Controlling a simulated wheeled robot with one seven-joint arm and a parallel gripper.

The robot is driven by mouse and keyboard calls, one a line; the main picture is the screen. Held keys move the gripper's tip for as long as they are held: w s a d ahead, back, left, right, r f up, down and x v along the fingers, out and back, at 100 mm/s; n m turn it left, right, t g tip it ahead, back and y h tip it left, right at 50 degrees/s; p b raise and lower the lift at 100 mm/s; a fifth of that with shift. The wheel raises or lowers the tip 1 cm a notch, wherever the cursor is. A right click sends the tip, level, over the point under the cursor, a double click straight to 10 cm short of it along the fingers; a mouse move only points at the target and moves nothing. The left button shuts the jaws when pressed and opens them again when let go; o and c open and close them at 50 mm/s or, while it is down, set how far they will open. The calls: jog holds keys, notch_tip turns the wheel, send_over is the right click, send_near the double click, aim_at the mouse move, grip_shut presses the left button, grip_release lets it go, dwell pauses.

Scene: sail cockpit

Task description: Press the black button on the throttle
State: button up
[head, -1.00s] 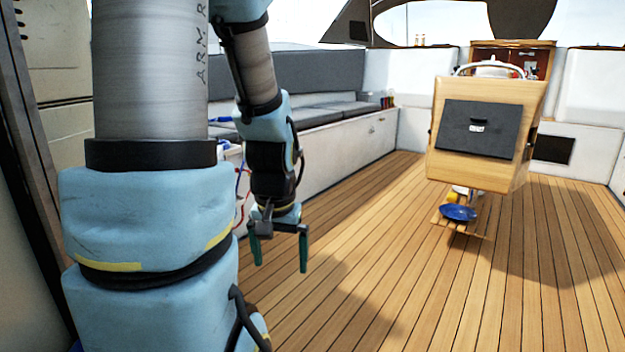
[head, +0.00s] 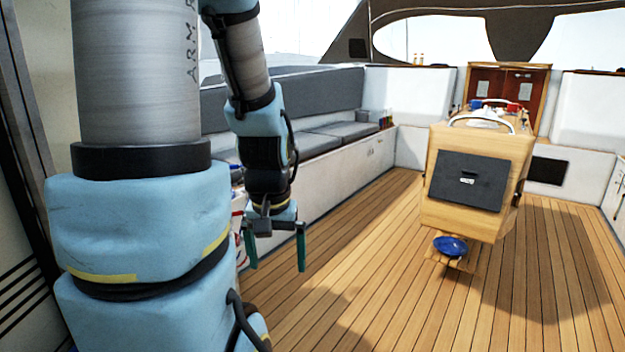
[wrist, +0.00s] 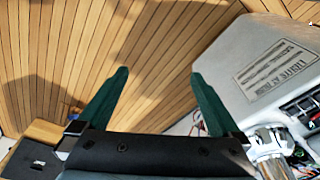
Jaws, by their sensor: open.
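My gripper (head: 276,262) hangs open and empty in the head view, its two green fingers pointing down above the wooden deck. In the wrist view my gripper (wrist: 158,78) has its fingers well apart with only deck planks between them. I cannot make out the throttle's black button in any view. A shiny metal fitting (wrist: 268,138) shows at the lower right of the wrist view, beside a pale box (wrist: 265,75) with printed lettering. I cannot tell whether this fitting is part of the throttle.
A wooden pedestal (head: 467,220) with a black panel (head: 470,180) stands at the right. A blue dish (head: 450,246) is low at its foot. A long bench (head: 330,135) with grey cushions runs along the left. The deck (head: 385,270) between is clear.

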notch_tip(320, 180, up, 6)
jog(key=p, duration=0.3)
jog(key=shift+p, duration=0.4)
